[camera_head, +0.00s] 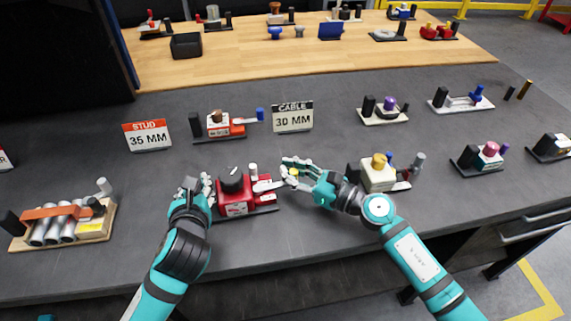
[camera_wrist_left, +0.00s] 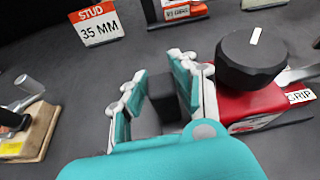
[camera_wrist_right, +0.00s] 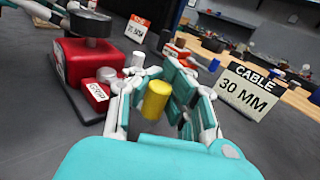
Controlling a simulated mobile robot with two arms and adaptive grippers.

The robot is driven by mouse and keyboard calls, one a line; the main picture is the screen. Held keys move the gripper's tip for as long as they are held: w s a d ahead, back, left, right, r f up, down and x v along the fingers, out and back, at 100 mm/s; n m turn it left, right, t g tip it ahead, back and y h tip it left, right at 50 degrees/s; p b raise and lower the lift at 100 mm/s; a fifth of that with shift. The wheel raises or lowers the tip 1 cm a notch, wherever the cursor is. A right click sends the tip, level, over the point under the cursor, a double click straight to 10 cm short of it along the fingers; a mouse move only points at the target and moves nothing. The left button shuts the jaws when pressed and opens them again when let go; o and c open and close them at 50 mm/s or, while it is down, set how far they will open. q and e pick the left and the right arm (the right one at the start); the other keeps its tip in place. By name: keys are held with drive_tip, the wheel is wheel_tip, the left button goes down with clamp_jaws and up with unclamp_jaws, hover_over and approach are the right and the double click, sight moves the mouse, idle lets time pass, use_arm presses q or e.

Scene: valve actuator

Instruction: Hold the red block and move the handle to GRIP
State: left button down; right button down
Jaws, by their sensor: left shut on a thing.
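The red block (camera_head: 236,204) with a black round knob (camera_head: 232,180) stands on a dark base at the table's front. My left gripper (camera_head: 207,188) is at its left side. In the left wrist view, my left gripper (camera_wrist_left: 160,92) is shut on a black upright block (camera_wrist_left: 163,90) beside the red block (camera_wrist_left: 250,103). A grey handle (camera_head: 268,186) points right from the red block. My right gripper (camera_head: 293,172) is open at the handle's end. Its fingers stand around a yellow cylinder (camera_wrist_right: 157,100), with a gap on the right. A GRIP label (camera_wrist_right: 97,90) shows on the red block's right side.
A "STUD 35 MM" sign (camera_head: 147,136) and a "CABLE 30 MM" sign (camera_head: 293,117) stand behind. Another red unit (camera_head: 219,126) is between them. A cream block unit (camera_head: 378,174) stands close to my right wrist. A wooden tray with cylinders (camera_head: 62,222) is at left.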

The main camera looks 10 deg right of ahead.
drive_tip(key=shift+s+d+f, duration=0.1)
drive_tip(key=shift+s+d, duration=0.1)
drive_tip(key=shift+s, duration=0.55)
drive_tip(key=shift+s+d+f, duration=0.1)
drive_tip(key=shift+s+d, duration=0.05)
drive_tip(key=shift+s, duration=0.6)
drive_tip(key=shift+s+f+m+h, duration=0.2)
drive_tip(key=shift+s+m+h, duration=0.1)
drive_tip(key=shift+h, duration=0.1)
drive_tip(key=shift+s+a+f, duration=0.15)
drive_tip(key=c, duration=1.4)
unclamp_jaws()
drive_tip(key=shift+a, duration=0.1)
drive_tip(key=shift+c, duration=0.2)
drive_tip(key=shift+o, duration=1.3)
drive_tip(key=shift+a+r, duration=0.1)
drive_tip(key=shift+r, duration=0.1)
drive_tip(key=v, duration=1.2)
drive_tip(key=shift+f, duration=0.1)
